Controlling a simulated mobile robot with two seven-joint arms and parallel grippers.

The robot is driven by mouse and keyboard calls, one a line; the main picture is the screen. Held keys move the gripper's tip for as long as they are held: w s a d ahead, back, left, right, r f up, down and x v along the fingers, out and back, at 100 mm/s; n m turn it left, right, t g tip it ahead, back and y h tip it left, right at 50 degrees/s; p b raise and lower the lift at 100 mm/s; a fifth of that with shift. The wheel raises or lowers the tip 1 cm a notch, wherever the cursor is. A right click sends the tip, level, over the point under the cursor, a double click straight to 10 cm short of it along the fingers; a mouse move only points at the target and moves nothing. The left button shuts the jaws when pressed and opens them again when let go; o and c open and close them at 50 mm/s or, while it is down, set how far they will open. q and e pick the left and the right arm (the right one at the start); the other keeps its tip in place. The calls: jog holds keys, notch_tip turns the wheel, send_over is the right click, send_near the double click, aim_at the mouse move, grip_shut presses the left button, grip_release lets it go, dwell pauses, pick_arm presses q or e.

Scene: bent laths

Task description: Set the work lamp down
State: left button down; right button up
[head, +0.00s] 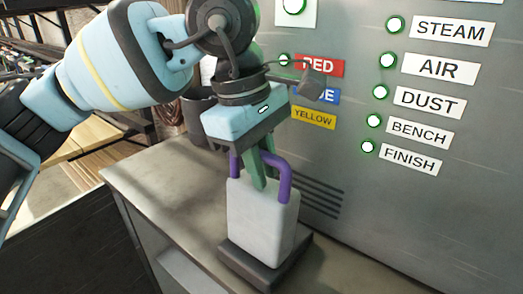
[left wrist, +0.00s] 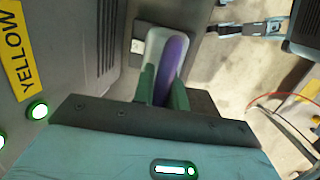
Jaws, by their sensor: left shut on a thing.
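The work lamp (head: 262,217) is a pale grey upright block with a purple handle (head: 285,181) arching over its top. My left gripper (head: 262,180) points down, its green fingers shut on the handle. In the left wrist view the purple handle (left wrist: 173,60) shows between the fingers, with the pale lamp body (left wrist: 154,45) beyond. The lamp stands upright over a dark square base (head: 263,263) above the grey worktop. I cannot tell whether that base is part of the lamp or a separate pad. My right gripper is not in view.
The grey worktop (head: 150,180) is clear to the left of the lamp. A grey cabinet wall (head: 345,180) with labels and green lights rises close on the right and behind. A dark cup-like container (head: 197,118) stands at the back, behind the gripper.

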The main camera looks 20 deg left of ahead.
pick_arm(q)
jog(key=shift+s+f, duration=0.1)
jog(key=shift+f, duration=0.1)
jog(key=c, duration=1.8)
grip_release()
jog(key=shift+f, duration=0.15)
jog(key=o, duration=0.4)
jog(key=v, duration=1.2)
